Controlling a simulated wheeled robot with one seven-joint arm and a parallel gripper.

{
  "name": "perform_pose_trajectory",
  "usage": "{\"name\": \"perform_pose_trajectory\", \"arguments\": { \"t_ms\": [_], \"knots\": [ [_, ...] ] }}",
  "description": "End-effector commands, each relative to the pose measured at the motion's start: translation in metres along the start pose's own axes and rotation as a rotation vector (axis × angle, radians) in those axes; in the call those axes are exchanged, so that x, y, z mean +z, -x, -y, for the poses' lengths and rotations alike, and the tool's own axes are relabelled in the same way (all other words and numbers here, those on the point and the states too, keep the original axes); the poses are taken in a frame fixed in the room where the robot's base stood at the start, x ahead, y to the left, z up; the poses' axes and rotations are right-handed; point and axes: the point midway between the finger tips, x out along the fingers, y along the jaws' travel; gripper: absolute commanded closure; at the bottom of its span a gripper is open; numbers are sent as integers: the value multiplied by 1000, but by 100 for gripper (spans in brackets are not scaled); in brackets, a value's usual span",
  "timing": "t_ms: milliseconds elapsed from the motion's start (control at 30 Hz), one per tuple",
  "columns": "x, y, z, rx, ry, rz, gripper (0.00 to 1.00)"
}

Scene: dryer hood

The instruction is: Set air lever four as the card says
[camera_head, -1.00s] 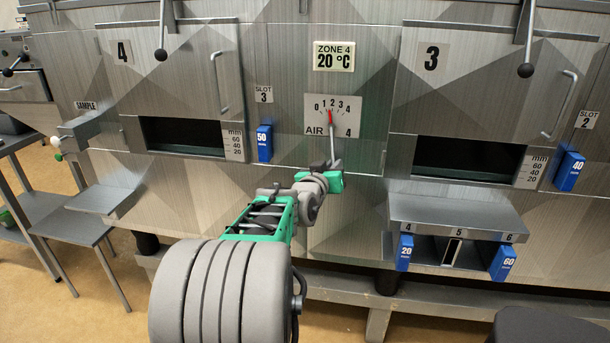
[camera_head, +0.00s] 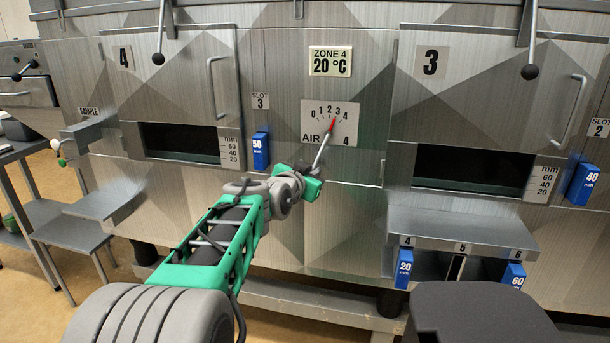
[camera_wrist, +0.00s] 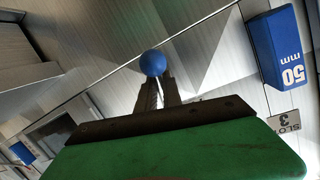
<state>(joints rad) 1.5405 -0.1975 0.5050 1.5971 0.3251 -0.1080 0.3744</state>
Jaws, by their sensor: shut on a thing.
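Air lever four is a thin metal rod (camera_head: 321,152) with a red pointer (camera_head: 331,125) on the AIR 4 scale plate (camera_head: 347,132), marked 0 to 4. The lever leans, and its red pointer aims up and right, at about the 3. My gripper (camera_head: 313,172) is at the lever's lower end, below the plate. In the wrist view a blue ball knob (camera_wrist: 152,63) sits at the tips of my gripper (camera_wrist: 158,88), which is shut on the lever. No setting card that I can make out is in view.
A blue 50 mm block (camera_head: 261,151) hangs left of the plate; it also shows in the wrist view (camera_wrist: 279,46). A ledge (camera_head: 460,226) with blue blocks stands out at the lower right. A shelf (camera_head: 98,205) stands out at the left.

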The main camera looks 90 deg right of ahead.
Motion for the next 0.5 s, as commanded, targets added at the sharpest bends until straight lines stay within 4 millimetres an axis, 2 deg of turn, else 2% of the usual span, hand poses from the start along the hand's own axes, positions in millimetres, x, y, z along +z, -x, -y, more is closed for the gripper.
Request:
{"name": "perform_pose_trajectory", "arguments": {
  "t_ms": [267, 300, 500],
  "knots": [
    [-5, 1, 2, -2, -2, -9, 100],
    [-4, 1, 2, -3, -2, -9, 88],
    [-2, 1, 3, -4, 0, -5, 71]
  ]
}}
